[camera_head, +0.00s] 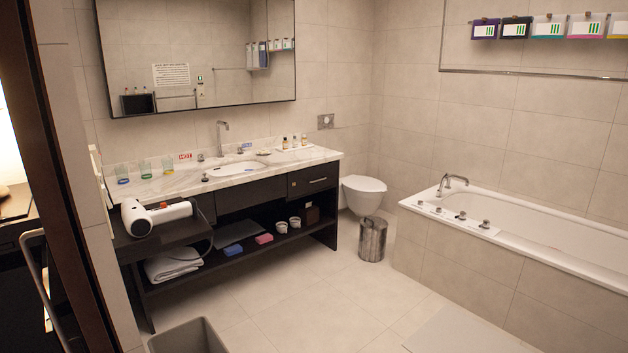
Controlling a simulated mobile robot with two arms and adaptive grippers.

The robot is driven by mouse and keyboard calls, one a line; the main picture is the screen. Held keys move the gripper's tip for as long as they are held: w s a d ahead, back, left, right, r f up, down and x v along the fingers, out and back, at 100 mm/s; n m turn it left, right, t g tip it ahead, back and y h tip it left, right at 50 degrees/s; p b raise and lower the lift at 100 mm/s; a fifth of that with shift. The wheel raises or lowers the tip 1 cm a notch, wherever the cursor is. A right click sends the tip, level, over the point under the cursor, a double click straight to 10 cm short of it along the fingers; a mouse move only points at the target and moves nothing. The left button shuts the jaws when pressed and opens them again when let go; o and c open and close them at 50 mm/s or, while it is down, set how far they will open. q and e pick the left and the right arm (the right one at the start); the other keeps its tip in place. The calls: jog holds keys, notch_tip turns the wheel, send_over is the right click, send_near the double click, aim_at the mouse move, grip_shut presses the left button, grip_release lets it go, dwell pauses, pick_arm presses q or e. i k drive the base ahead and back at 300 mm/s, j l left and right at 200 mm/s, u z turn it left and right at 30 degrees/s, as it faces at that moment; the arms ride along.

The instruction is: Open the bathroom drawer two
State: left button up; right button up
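A dark vanity (250,197) with a white marble top stands against the back wall. At its right end is a dark drawer front (312,180) with a small horizontal handle (318,180), and it looks shut. I cannot tell from any marking which front is drawer two. Neither of my grippers is in view.
A dark door frame (62,170) stands close at the left. A grey bin (188,338) is on the floor in front of the vanity. A metal bin (372,239), toilet (363,193) and bathtub (540,240) are to the right. Middle floor is clear.

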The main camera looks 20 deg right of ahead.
aim_at(307, 179)
jog(key=i+l+z, duration=0.3)
jog(key=i, duration=0.25)
jog(key=i+z, duration=0.35)
jog(key=i, duration=0.2)
